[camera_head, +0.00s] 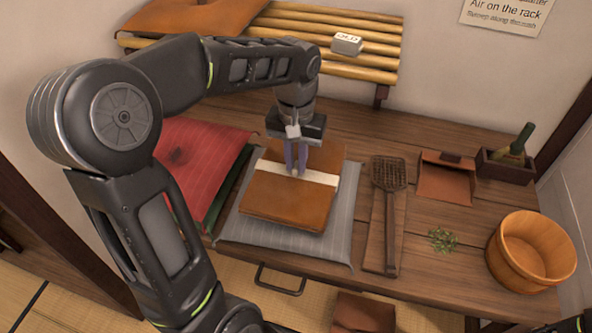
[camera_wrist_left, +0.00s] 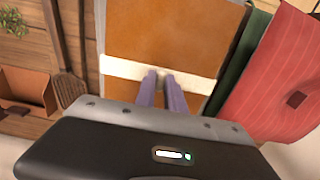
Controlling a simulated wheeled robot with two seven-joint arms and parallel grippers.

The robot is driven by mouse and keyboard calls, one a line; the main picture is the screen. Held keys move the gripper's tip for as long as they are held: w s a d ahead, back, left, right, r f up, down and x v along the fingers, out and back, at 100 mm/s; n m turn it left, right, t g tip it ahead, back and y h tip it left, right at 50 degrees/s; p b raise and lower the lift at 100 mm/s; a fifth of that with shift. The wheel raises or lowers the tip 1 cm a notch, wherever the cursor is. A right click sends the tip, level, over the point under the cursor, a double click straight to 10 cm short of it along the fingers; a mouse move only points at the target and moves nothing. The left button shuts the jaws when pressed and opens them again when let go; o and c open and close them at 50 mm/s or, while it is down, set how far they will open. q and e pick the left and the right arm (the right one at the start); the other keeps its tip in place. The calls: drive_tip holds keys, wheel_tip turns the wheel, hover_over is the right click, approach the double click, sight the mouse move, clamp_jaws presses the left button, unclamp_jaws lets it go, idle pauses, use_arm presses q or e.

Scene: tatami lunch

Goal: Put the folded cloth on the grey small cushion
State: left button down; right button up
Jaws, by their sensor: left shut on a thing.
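The folded cloth (camera_head: 290,209) is a flat orange-brown stack with a pale band (camera_wrist_left: 122,69) around its middle. It lies over the grey small cushion (camera_head: 258,231), whose striped edges show around it; whether it touches the cushion or is slightly above is hard to tell. In the left wrist view, the cloth (camera_wrist_left: 165,32) fills the upper middle. My left gripper (camera_head: 296,172) points down at the cloth, its purple fingers shut on it at the pale band. The fingertips also show in the left wrist view (camera_wrist_left: 161,76).
A red cushion (camera_head: 195,155) and a green one (camera_head: 235,182) lie left of the grey cushion. A slotted turner (camera_head: 389,178) on a board lies right. A wooden tub (camera_head: 531,250), green herbs (camera_head: 442,240) and a bottle box (camera_head: 506,167) stand further right. A slatted rack (camera_head: 310,35) is behind.

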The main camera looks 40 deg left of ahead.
sight(296, 166)
use_arm(q)
drive_tip(key=shift+f, duration=1.75)
drive_tip(key=c, duration=1.4)
unclamp_jaws()
drive_tip(key=shift+f, duration=0.1)
wheel_tip(296, 166, up, 12)
drive_tip(key=shift+p, duration=0.4)
